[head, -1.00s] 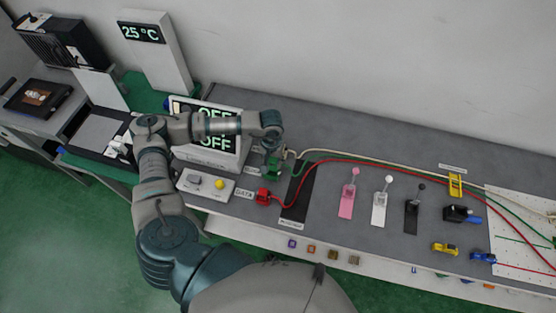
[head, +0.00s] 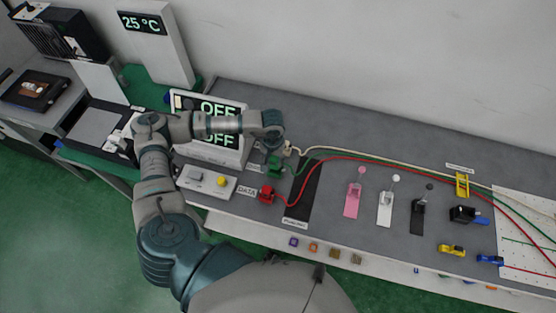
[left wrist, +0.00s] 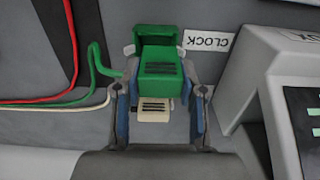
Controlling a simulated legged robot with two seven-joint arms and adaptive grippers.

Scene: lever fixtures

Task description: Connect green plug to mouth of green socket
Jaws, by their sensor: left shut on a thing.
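The green plug (left wrist: 160,78) is between the two fingers of my left gripper (left wrist: 158,100), which is shut on it; its green cable leaves to the left. The green socket (left wrist: 154,34) is straight ahead of the plug, beside the CLOCK label. Plug and socket look lined up and very close or touching; I cannot tell how far the plug is in. In the head view the green parts (head: 275,168) show just below my left gripper (head: 272,150), partly hidden by it. My right gripper is not in view.
A white connector (left wrist: 154,109) lies behind the green plug, between the fingers. A red plug (head: 267,194) stands by the DATA label. The OFF display (head: 220,152) is close to the left. Pink, white and black levers (head: 353,200) stand to the right.

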